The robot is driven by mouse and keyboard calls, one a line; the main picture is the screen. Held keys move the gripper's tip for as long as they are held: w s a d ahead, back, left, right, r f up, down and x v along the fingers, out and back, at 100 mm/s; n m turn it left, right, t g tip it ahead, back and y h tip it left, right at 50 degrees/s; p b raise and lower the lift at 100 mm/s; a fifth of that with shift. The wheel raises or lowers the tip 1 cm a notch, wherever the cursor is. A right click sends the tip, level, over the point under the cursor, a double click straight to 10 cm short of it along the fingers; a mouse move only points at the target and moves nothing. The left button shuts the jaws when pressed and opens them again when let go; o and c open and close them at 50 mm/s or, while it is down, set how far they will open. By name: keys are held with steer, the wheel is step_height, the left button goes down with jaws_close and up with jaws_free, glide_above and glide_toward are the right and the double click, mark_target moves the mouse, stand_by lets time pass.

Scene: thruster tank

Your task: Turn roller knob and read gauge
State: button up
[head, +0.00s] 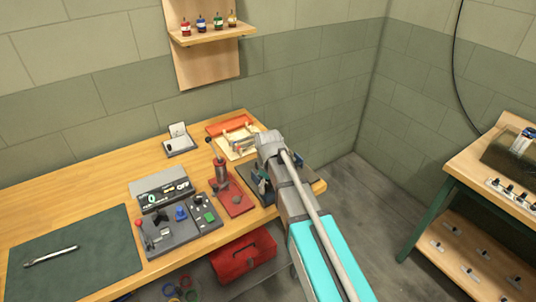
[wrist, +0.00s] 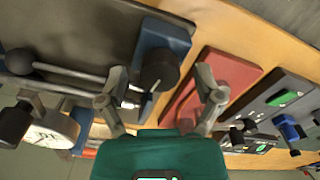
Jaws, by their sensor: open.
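A round black knob (wrist: 160,68) sits on a blue block (wrist: 163,36) at the edge of a dark plate (wrist: 75,28) in the wrist view. My gripper (wrist: 160,78) is open, with one finger to each side of the knob in the picture; I cannot tell how far off the knob is or whether anything touches. A white-faced gauge (wrist: 54,130) shows at the lower left of the wrist view, tilted; its reading is too small to tell. In the head view my arm hides much of the dark plate (head: 293,178), and the knob and gauge cannot be made out there.
Further left is a control panel (head: 180,232) with knobs and a lever. A red toolbox (head: 243,257) sits below the bench. Free wood (head: 60,205) lies at left.

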mark_target(268, 185)
steer(key=n, duration=0.9)
steer(key=shift+n, duration=0.4)
steer(key=n, duration=0.9)
step_height(268, 185, up, 14)
steer(key=p, duration=1.3)
steer(key=shift+p, duration=0.4)
steer(key=shift+f, duration=0.1)
